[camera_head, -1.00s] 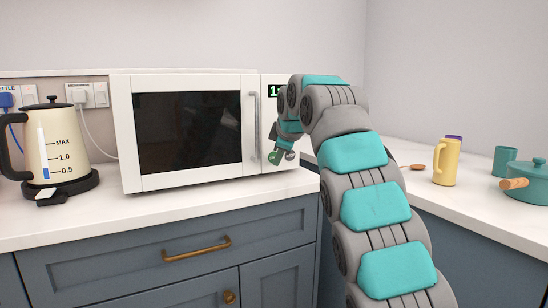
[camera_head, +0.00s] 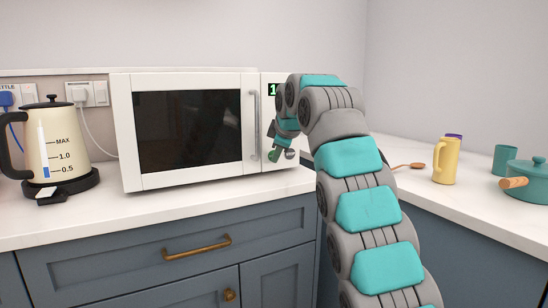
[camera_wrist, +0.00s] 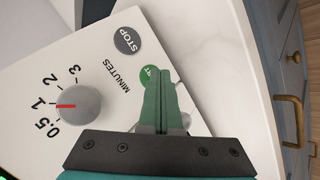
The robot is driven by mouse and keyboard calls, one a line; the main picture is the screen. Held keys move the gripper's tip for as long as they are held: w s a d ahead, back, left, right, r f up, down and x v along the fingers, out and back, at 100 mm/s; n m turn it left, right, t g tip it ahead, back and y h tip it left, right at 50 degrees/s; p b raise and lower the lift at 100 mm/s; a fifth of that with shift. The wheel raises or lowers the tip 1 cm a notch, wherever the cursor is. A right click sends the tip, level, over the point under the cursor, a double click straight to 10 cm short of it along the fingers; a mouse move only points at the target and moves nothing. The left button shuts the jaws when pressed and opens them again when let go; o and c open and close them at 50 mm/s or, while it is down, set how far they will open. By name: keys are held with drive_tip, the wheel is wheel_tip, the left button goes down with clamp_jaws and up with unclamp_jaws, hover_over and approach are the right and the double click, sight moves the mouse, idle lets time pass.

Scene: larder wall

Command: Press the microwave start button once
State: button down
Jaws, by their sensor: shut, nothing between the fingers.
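The white microwave (camera_head: 122,130) stands on the counter with its door shut. In the wrist view its panel shows a green start button (camera_wrist: 147,74), a dark grey stop button (camera_wrist: 128,40) and a grey dial (camera_wrist: 78,104) with its red pointer at 1. My gripper (camera_wrist: 157,74) is shut and empty. Its fingertips lie over part of the start button and hide some of its lettering; I cannot tell whether they touch it. In the head view the green start button (camera_head: 273,156) shows low on the panel, beside the grey stop button (camera_head: 290,154). My wrist hides most of the panel.
A green-lit display (camera_head: 272,90) is partly hidden by my arm. A cream kettle (camera_head: 62,145) stands left of the microwave. The counter front is clear.

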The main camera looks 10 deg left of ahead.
drive_tip(key=shift+f, duration=0.1)
idle(0.3)
drive_tip(key=shift+s+d+b, duration=0.4)
drive_tip(key=shift+s+b, duration=0.2)
drive_tip(key=shift+b, duration=0.15)
drive_tip(key=s+b, duration=0.1)
drive_tip(key=s+d+b, duration=0.1)
drive_tip(key=shift+d+f+b, duration=0.15)
drive_tip(key=shift+f+b, duration=0.05)
drive_tip(key=shift+b, duration=0.1)
drive_tip(key=shift+s+d+r+b, duration=0.15)
drive_tip(key=shift+s+d+b, duration=0.3)
drive_tip(key=shift+s, duration=0.1)
drive_tip(key=shift+s+d+r+b, duration=0.1)
drive_tip(key=shift+s+d+b, duration=0.2)
drive_tip(key=shift+s+b, duration=0.2)
